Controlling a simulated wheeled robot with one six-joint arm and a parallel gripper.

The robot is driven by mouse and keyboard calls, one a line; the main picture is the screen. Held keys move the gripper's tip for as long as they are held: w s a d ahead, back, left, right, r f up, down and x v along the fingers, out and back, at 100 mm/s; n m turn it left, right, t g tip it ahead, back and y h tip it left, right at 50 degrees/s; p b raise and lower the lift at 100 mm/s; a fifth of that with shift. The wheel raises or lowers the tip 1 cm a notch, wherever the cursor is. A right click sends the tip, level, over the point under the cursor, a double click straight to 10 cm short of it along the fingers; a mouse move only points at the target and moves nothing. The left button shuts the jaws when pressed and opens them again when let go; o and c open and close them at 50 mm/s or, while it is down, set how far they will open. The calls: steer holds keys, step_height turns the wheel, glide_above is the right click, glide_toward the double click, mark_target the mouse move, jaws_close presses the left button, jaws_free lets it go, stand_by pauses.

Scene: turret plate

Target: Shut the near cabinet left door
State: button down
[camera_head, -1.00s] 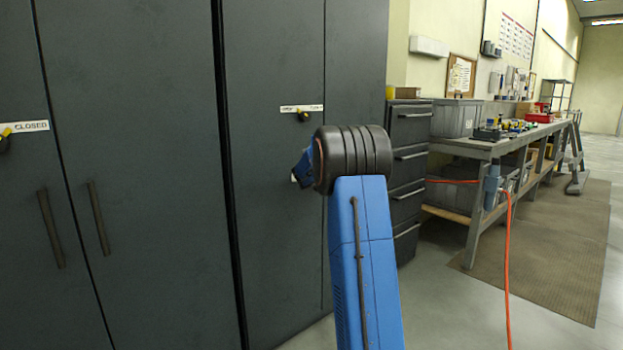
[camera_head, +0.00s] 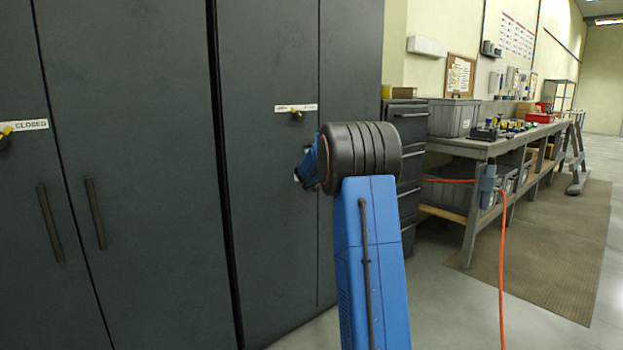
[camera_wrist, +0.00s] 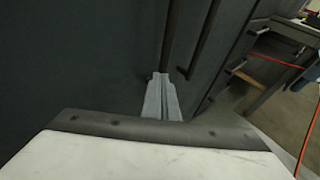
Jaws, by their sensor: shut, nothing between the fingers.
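The cabinet behind my arm has a dark left door (camera_head: 268,215) and a right door (camera_head: 350,60). A thin upright seam parts them, and the left door looks about flush with the right one. In the wrist view my gripper (camera_wrist: 160,76) is shut and empty, close to the left handle (camera_wrist: 171,40). A right handle (camera_wrist: 205,42) stands beside it. I cannot tell whether the fingers touch the door.
Another dark cabinet (camera_head: 130,150) at left has two long handles and a CLOSED label (camera_head: 25,126). A drawer unit (camera_head: 408,125) and a long workbench (camera_head: 465,149) stand to the right. An orange cable (camera_head: 502,260) hangs to the floor.

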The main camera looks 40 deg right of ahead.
steer(key=s+r, duration=0.2)
steer(key=s, duration=0.6)
steer(key=shift+d+r, duration=0.15)
steer(key=shift+r, duration=0.1)
steer(key=s+a+r+m+g, duration=0.1)
steer(key=s+a+r+m, duration=0.1)
steer(key=s+a+m, duration=0.6)
steer(key=s+a+r+m+g, duration=0.1)
steer(key=s+a+r+m, duration=0.1)
steer(key=s+a+m, duration=0.65)
steer(key=s+a+f+m+g+y, duration=0.1)
steer(key=s+a+f+m+y, duration=0.2)
steer(key=s+a+f, duration=0.3)
steer(key=s+a+f+m+g+y, duration=0.1)
steer(key=s+a+f+m+y, duration=0.2)
steer(key=s+a+f, duration=0.4)
steer(key=s+a+f+m+g+y, duration=0.2)
steer(key=s+a+f+m, duration=0.3)
steer(key=s+a, duration=1.3)
steer(key=shift+s+a+f+y, duration=0.35)
steer(key=shift+s+f+y, duration=0.4)
steer(key=shift+s, duration=0.3)
